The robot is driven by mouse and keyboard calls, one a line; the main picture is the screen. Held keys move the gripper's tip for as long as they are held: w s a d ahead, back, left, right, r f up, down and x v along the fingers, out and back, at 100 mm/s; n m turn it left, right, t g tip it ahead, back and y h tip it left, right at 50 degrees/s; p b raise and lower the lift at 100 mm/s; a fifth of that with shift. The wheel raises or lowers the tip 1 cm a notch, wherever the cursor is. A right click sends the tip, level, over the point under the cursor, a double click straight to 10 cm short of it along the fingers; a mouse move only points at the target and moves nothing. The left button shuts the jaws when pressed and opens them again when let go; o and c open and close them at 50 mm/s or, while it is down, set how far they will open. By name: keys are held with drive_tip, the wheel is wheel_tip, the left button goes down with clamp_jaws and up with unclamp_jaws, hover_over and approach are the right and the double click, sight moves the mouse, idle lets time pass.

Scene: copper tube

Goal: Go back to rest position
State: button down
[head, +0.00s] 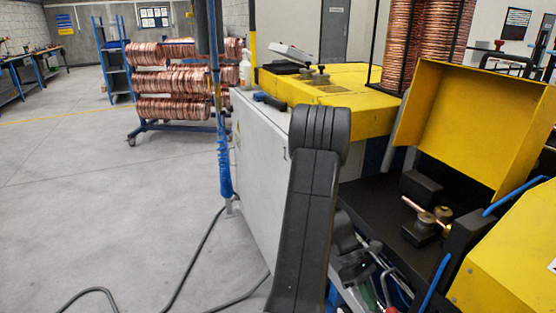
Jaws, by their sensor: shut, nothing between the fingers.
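My arm (310,210) rises in the middle of the head view, its dark grey link upright and close to the camera. My gripper (385,278) is partly seen low, right of that link, beside the machine's front. It is shut and holds nothing. Its wrist is partly hidden behind my arm. A short copper tube (411,204) sits at the brass rollers (434,217) of the bending machine, apart from my gripper.
The yellow and white machine (350,88) stands close on the right, with a raised yellow guard (465,125). A rack of copper coils (165,82) is at the back left. A dark cable (190,262) crosses the floor. The left floor is mostly clear.

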drive_tip(key=w+a+r+t+y+b, duration=0.1)
drive_tip(key=w+a+t, duration=0.2)
drive_tip(key=w+a, duration=0.1)
drive_tip(key=shift+w+a, duration=0.25)
drive_tip(key=shift+w, duration=0.5)
drive_tip(key=shift+r, duration=0.1)
